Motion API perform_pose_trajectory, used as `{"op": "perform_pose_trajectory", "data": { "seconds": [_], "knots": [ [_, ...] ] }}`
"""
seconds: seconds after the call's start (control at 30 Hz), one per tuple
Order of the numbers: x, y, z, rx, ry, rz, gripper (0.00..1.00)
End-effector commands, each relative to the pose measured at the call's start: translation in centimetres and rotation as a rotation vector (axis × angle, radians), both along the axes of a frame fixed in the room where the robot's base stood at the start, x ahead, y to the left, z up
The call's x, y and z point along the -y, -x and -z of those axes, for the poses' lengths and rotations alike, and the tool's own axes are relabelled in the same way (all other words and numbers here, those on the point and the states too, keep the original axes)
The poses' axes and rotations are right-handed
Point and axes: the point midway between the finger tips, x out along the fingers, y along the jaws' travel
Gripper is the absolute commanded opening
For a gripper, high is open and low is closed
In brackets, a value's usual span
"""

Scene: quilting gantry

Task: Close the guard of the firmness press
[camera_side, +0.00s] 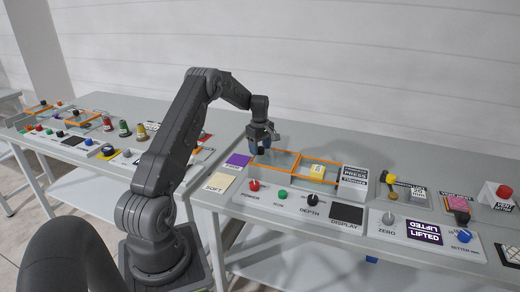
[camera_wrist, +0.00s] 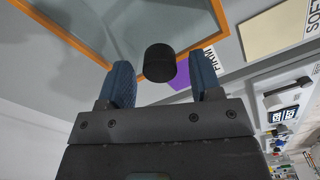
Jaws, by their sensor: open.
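The firmness press stands on the bench at right of my arm in the side view, with a black-and-white press label (camera_side: 354,181). Its guard, a clear panel in an orange frame (camera_side: 283,151), shows at the left part of the press; the wrist view shows a frame corner and clear pane (camera_wrist: 135,25). A yellow block (camera_side: 312,170) sits in the right orange-framed section. My gripper (camera_side: 263,149) is over the left section. In the wrist view my gripper (camera_wrist: 162,78) is open, with a black round knob (camera_wrist: 160,60) between or just beyond its fingers. Contact cannot be told.
A purple card (camera_side: 238,160) and a cream SOFT card (camera_side: 219,183) lie left of the press. In front are a red knob (camera_side: 254,185), a green button (camera_side: 282,195), a black depth knob (camera_side: 313,199) and a dark display (camera_side: 346,213). More stations stand on both sides.

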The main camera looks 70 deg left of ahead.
Motion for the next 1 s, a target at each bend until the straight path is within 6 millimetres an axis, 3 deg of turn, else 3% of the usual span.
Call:
{"op": "perform_pose_trajectory", "data": {
  "seconds": [0.4, 1.0],
  "knots": [
    [0.03, 0.01, 0.86, 0.0, 0.0, 0.0, 0.59],
    [0.01, 0.0, 0.81, 0.0, 0.0, 0.0, 0.01]
  ]
}}
